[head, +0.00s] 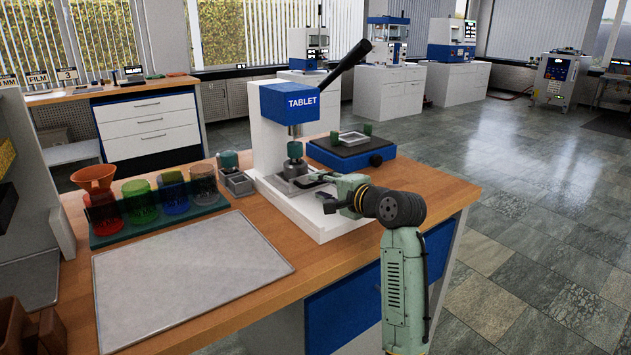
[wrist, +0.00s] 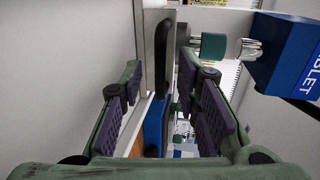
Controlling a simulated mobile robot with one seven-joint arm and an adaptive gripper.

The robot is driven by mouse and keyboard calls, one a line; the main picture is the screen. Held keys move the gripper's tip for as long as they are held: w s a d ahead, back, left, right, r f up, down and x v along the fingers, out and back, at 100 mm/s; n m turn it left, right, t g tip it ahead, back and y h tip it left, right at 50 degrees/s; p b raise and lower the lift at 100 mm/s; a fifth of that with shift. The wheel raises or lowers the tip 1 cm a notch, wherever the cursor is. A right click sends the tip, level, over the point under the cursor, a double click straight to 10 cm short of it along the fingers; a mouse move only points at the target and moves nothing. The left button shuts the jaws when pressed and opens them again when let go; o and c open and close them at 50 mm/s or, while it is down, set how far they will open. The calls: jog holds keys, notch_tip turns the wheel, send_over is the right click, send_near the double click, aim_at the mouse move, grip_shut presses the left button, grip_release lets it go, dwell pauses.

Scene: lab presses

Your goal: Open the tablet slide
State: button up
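The tablet press, with a blue head (head: 290,102) marked TABLET, stands on the bench; the head also shows at the right of the wrist view (wrist: 290,55). Its metal slide part (head: 306,183) sits low on the white base, under the plunger, partly hidden by my gripper. My gripper (head: 329,192) is at the front right of the base. In the wrist view my gripper's purple-padded fingers (wrist: 166,108) are spread apart. A dark upright handle (wrist: 161,80) shows between them, against a pale plate. I cannot tell whether a finger touches it.
A black lever (head: 345,62) rises from the press head. A blue and black device with a small tray (head: 352,150) stands behind right. Coloured cups (head: 140,200) in a green rack and a grey mat (head: 190,275) lie left. A small grey block (head: 237,182) sits beside the press.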

aim_at(317, 184)
jog(key=shift+x, duration=1.8)
jog(key=shift+c, duration=0.6)
grip_shut()
jog(key=shift+d, duration=0.1)
